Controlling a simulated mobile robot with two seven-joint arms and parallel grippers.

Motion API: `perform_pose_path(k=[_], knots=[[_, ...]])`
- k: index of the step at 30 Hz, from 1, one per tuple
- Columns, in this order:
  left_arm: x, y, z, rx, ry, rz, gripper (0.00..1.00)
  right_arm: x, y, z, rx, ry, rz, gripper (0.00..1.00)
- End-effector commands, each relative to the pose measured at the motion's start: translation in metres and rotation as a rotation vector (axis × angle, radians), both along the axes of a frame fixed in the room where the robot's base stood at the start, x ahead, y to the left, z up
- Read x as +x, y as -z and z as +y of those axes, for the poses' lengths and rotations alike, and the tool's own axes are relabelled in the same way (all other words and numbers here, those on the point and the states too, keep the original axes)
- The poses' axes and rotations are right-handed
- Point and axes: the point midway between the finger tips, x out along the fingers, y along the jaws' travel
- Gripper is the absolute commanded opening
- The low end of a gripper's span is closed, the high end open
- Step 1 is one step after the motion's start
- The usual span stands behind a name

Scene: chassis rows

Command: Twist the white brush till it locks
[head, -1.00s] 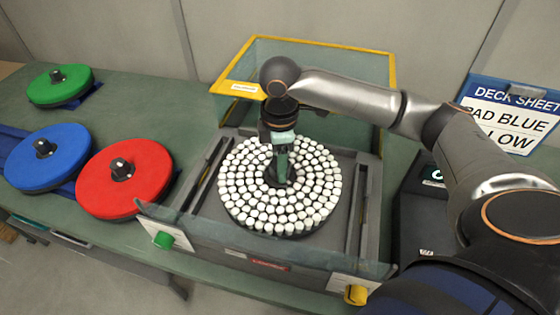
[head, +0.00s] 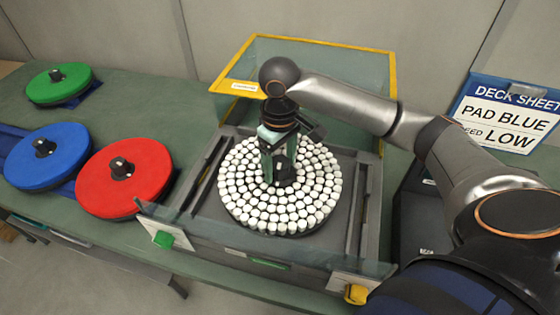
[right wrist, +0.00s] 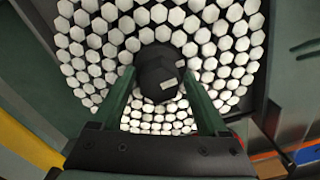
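The white brush (head: 240,190), a round disc of white tufts, lies flat in the grey bay of the chassis (head: 345,215). Its dark central hub (right wrist: 160,75) shows in the right wrist view between my green fingers. My right gripper (head: 279,172) points down over the middle of the brush. It is open, with one finger on each side of the hub and small gaps seeming to show beside it. The fingers hide part of the hub in the head view. A green indicator strip (head: 270,264) shows on the front panel. My left gripper is not in view.
Red (head: 125,185), blue (head: 50,160) and green (head: 58,84) round pads lie on the bench to the left. A clear, yellow-edged lid (head: 320,75) stands open behind the bay. A sign (head: 505,115) reading "PAD BLUE" and "LOW" stands at right.

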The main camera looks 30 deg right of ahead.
Motion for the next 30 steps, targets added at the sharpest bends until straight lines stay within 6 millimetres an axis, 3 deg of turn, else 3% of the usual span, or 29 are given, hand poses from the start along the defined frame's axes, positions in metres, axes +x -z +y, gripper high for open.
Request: perform_pose_path(k=[9,14,24,30], knots=[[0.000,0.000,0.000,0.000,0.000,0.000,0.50,-0.001,0.001,-0.001,-0.002,-0.001,0.004,0.87],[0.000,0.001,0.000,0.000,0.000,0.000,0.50,0.001,-0.011,0.000,-0.001,-0.002,-0.001,0.87],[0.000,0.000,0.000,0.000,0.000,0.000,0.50,0.002,-0.079,-0.001,-0.002,0.000,-0.007,0.87],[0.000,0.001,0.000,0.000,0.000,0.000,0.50,0.001,-0.105,-0.001,-0.003,0.000,-0.006,0.87]])
